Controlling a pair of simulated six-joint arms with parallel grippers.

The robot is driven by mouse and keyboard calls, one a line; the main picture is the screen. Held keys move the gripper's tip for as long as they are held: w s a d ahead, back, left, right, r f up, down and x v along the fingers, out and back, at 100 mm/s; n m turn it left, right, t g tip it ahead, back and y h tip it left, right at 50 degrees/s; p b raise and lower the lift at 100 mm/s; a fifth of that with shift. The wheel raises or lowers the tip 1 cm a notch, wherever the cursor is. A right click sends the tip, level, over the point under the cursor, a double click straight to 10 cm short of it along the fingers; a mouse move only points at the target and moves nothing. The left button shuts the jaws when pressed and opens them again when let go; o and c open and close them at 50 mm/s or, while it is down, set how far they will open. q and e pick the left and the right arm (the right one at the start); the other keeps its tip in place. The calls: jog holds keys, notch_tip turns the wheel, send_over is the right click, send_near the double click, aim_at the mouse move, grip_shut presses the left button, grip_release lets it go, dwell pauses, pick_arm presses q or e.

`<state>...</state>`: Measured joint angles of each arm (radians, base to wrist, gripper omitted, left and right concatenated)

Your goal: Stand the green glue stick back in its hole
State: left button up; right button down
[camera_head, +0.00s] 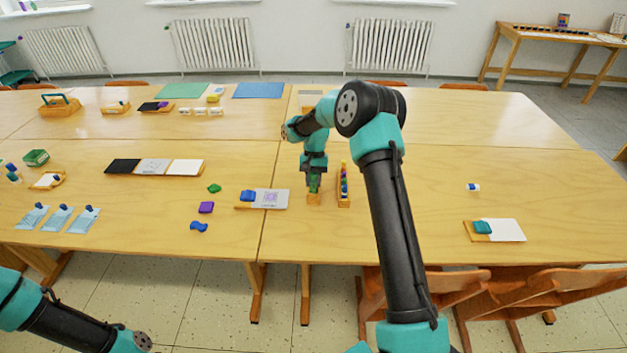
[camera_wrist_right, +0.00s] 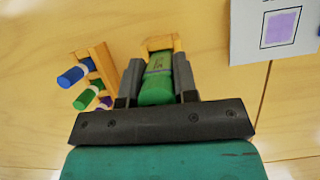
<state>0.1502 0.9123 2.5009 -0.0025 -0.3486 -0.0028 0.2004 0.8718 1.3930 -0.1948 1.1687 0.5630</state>
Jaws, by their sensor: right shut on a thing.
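My right gripper (camera_head: 314,188) points down over the table near its middle seam, shut on the green glue stick (camera_wrist_right: 157,85). In the right wrist view its two dark fingers (camera_wrist_right: 158,82) are on either side of the stick, which has a paler band. A small wooden block (camera_head: 314,200) is directly below the gripper; it also shows past the far end of the stick in the wrist view (camera_wrist_right: 160,42). The stick hides most of the block's top, so I cannot tell whether the stick is in a hole. My left gripper is out of view.
A narrow wooden rack (camera_head: 344,202) with several coloured sticks stands close to the right of the block. A white card with a blue thing (camera_head: 248,196) lies to the left. The table to the right is mostly clear.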

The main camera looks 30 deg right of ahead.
aim_at(313, 174)
jog(key=shift+f, duration=0.8)
dwell(1.5)
jog(key=c, duration=0.8)
grip_release()
jog(key=shift+o, duration=1.2)
jog(key=shift+r, duration=0.1)
jog(key=shift+r, duration=2.95)
